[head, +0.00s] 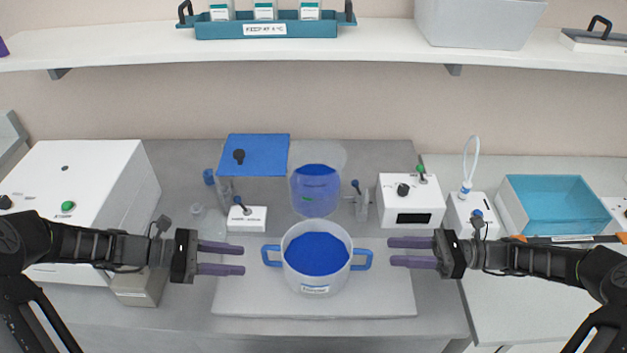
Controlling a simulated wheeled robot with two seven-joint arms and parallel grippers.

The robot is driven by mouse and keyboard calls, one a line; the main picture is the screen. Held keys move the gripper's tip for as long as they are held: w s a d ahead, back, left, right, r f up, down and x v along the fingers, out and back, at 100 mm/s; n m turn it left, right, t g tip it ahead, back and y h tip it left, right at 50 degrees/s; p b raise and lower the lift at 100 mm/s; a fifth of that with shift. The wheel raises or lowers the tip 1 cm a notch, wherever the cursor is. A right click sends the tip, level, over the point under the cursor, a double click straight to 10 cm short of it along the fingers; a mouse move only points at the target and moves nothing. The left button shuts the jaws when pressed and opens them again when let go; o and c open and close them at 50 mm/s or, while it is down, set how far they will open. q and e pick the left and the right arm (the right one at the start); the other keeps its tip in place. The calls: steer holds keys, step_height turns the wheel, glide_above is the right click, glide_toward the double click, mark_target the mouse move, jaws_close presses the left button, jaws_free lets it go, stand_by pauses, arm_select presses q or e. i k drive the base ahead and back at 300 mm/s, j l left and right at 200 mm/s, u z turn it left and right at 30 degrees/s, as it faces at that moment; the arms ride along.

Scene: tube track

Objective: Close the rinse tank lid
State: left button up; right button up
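A flat blue panel with a dark knob (254,154) shows at the back of the grey bench, above a greyish box-like body. It looks like a lid; I cannot tell whether it is shut or raised. No readable label marks it as the rinse tank. My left gripper (244,258) is open and empty, to the left of a white pot (316,280) with blue handles and a blue top surface. My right gripper (391,251) is open and empty, to the right of the pot. Both grippers are apart from the pot's handles and in front of the blue panel.
The pot stands on a pale board (385,300). Behind it are a blue-filled clear vessel (315,195), a small switch box (247,219) and a white control box (410,190).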

mark_target(244, 154)
steer(key=k, duration=1)
